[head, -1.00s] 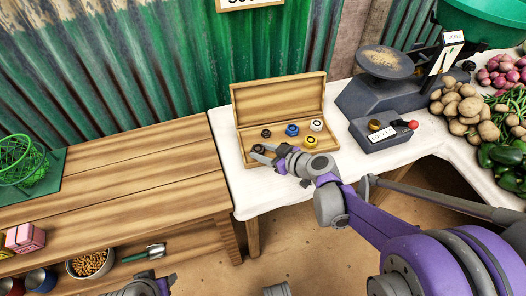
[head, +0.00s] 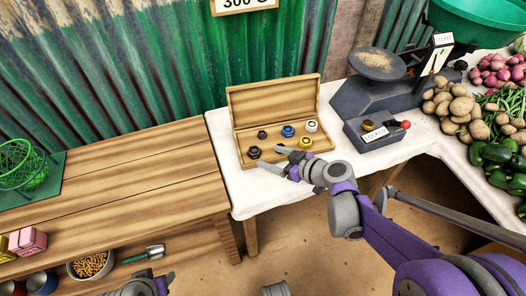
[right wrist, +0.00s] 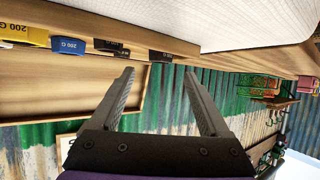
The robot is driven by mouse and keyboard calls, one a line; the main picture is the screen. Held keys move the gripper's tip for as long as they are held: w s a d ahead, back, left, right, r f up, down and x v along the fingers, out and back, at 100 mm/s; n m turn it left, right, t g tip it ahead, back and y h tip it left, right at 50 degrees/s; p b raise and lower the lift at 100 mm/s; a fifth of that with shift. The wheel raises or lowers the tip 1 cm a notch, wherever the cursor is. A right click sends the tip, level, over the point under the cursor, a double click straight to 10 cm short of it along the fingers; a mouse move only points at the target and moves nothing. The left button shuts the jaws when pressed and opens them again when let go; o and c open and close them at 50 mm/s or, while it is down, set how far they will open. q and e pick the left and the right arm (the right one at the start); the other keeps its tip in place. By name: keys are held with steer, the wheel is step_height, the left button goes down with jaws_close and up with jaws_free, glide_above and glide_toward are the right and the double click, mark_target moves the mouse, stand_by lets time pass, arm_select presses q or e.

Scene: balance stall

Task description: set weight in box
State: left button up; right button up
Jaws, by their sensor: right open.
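An open wooden box (head: 276,88) stands on the white table with its lid raised at the back. In it sit two black weights, one at the front left (head: 254,152) and one behind it (head: 262,134), plus a blue weight (head: 288,131), a white-topped weight (head: 311,126) and a yellow weight (head: 306,143). My right gripper (head: 268,158) is open and empty at the box's front edge, close to the front-left black weight. In the right wrist view nothing is between its fingers (right wrist: 160,92). My left gripper (head: 160,282) is at the bottom edge; its jaws are unclear.
A dark scale (head: 385,98) stands right of the box, with a brass weight (head: 368,124) and a "LOCKED" label. Potatoes (head: 455,103), onions and green peppers (head: 492,153) lie at the right. The wooden bench (head: 110,190) on the left is mostly bare.

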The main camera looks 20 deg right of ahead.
steer(key=p+v, duration=0.1)
steer(key=v, duration=0.4)
steer(key=shift+s+r, duration=0.15)
steer(key=shift+s, duration=0.3)
steer(key=s+a+f+m+g+h, duration=0.2)
steer(key=s+a+f+m+g, duration=0.25)
steer(key=s, duration=0.55)
steer(key=s+d+m+g+h, duration=0.1)
steer(key=s+g+h, duration=0.1)
steer(key=s+h, duration=0.2)
steer(key=s, duration=0.3)
steer(key=shift+s+d+f, duration=0.15)
steer(key=shift+s+f, duration=0.15)
steer(key=shift+s, duration=0.05)
steer(key=shift+m, duration=0.25)
